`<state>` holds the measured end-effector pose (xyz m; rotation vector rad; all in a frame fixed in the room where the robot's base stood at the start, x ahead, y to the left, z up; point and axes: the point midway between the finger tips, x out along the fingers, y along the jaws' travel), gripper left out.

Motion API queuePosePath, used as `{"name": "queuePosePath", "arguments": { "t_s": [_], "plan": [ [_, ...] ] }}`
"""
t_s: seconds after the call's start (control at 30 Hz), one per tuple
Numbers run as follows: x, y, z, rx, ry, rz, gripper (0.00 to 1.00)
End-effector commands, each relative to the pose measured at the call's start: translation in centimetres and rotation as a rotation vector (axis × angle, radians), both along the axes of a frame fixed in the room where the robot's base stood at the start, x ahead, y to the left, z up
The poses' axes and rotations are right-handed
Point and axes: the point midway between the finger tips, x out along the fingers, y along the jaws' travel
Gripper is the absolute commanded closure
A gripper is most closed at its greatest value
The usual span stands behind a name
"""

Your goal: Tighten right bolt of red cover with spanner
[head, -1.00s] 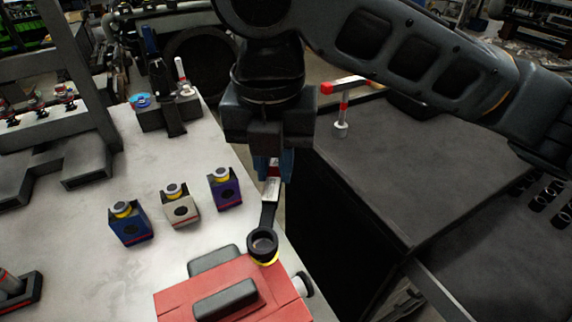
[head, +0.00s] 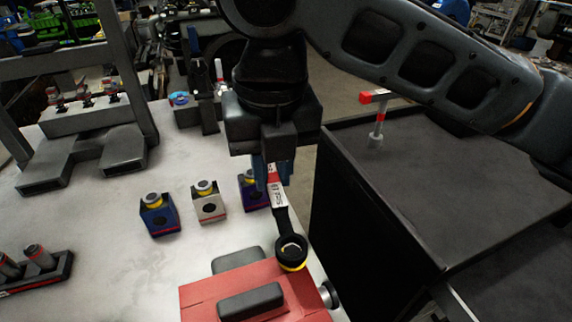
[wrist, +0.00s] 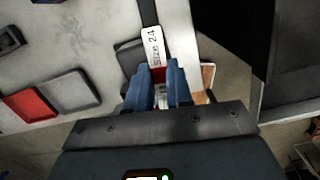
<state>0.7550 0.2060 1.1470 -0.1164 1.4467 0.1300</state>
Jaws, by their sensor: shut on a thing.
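A yellow band (head: 292,268) shows under the ring; the bolt itself is mostly hidden. My gripper (head: 271,183) is shut on the spanner's handle, beyond the cover. In the wrist view, the blue fingers (wrist: 158,88) hold the spanner (wrist: 152,46), whose white label reads "Size 24".
A red-topped tool (head: 376,122) stands on the black cabinet (head: 440,190) at right.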

Motion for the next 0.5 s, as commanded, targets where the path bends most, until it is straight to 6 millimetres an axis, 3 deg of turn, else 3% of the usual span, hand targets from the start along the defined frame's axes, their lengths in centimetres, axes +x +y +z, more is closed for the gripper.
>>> {"name": "queuePosePath", "arguments": {
  "t_s": [0.13,0.5],
  "plan": [
    [-0.13,1.11,0.01,0.001,-0.001,0.11,1.0],
    [-0.14,1.16,-0.15,0.001,-0.001,0.121,1.0]
  ]
}}
